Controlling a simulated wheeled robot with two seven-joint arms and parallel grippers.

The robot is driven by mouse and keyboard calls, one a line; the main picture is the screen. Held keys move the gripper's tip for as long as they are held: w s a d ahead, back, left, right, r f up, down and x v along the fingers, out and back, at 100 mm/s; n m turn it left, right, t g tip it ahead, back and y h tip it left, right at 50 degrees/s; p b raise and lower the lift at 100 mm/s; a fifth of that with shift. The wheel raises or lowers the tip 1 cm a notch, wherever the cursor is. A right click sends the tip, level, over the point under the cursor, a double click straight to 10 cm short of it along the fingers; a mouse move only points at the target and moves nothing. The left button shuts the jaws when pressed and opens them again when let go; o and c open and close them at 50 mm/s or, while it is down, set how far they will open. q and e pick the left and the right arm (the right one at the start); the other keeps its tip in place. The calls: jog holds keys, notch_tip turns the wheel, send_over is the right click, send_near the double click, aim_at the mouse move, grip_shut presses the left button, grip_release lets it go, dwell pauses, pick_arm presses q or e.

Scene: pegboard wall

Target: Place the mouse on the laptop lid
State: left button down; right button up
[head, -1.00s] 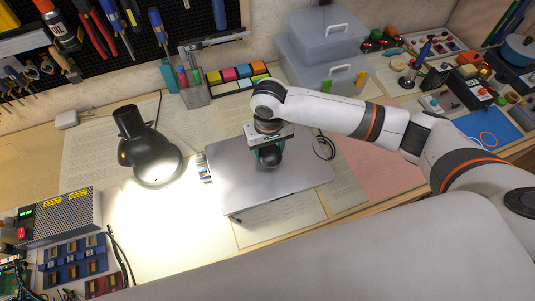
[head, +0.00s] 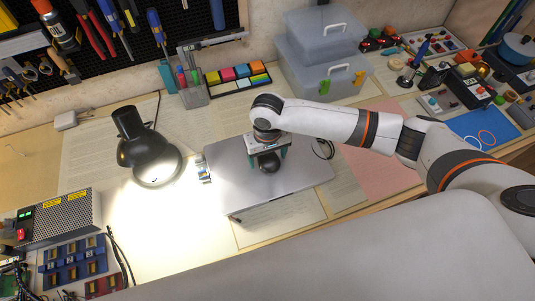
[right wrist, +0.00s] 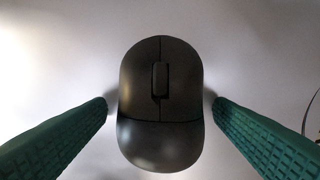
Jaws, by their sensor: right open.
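The black mouse (head: 269,163) rests on the closed grey laptop lid (head: 225,182), near its middle. In the right wrist view the mouse (right wrist: 160,105) lies between the two green fingers, with a gap on each side. My right gripper (head: 267,162) is open just above the lid, around the mouse but not gripping it. The pale lid (right wrist: 60,40) fills the background of the right wrist view. My left gripper does not show.
A lit black desk lamp (head: 140,150) stands left of the laptop. Pen holder (head: 190,90), sticky notes (head: 238,75) and clear boxes (head: 320,70) are behind. A power supply (head: 60,220) is at the front left. Papers lie around the laptop.

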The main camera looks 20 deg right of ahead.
aim_at(267, 156)
notch_tip(267, 156, up, 12)
jog(key=shift+r, duration=0.15)
dwell(0.3)
dwell(0.5)
